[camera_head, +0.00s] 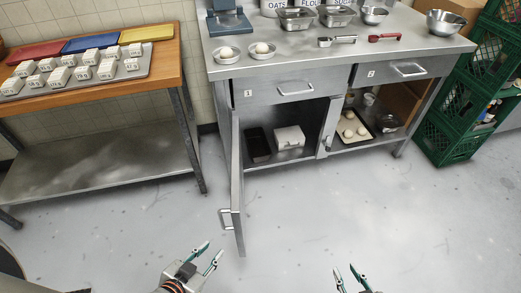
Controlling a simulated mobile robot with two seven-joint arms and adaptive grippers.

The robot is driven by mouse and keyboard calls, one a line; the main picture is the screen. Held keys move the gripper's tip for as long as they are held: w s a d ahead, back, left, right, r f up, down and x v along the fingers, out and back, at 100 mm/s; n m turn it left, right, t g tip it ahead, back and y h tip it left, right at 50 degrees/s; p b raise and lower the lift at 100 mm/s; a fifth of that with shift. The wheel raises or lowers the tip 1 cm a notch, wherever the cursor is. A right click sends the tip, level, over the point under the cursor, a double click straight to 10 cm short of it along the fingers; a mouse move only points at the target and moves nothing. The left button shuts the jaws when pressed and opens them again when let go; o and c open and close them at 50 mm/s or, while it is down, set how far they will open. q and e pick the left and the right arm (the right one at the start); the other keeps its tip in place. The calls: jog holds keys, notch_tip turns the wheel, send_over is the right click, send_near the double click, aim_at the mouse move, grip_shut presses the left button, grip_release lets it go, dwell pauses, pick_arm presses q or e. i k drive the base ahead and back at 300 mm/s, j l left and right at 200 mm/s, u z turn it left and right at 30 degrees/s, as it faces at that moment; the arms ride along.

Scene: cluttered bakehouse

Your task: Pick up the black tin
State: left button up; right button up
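The black tin (257,145) stands inside the left cupboard of the steel counter, towards its left side, left of a white box (289,138). The cupboard door (237,190) is swung open towards me. My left gripper (209,253) is open and empty, low in the picture over the floor. My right gripper (346,273) is open and empty at the bottom edge, right of centre. Both are well in front of the cupboard and apart from the tin.
The open door juts out left of the cupboard opening. The right compartment holds a tray of dough balls (353,128) and bowls. Green crates (447,133) stand at right, a wooden-topped table (160,70) at left. The floor (310,210) before the counter is clear.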

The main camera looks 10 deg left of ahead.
aim_at(259, 148)
jog(key=l+u, duration=0.1)
jog(key=l, duration=0.4)
jog(key=i+l+u, duration=0.1)
jog(key=l, duration=0.35)
jog(key=i+l, duration=0.15)
jog(key=l, duration=0.15)
jog(key=i+l+u, duration=0.15)
jog(key=l, duration=0.5)
jog(key=i+l+u, duration=0.15)
jog(key=i+l, duration=0.2)
jog(key=i+l+u, duration=0.15)
jog(key=l, duration=0.4)
jog(key=i+l+u, duration=0.3)
jog(key=i+l, duration=0.7)
jog(key=i, duration=0.15)
jog(key=i+l, duration=0.15)
jog(key=i, duration=0.2)
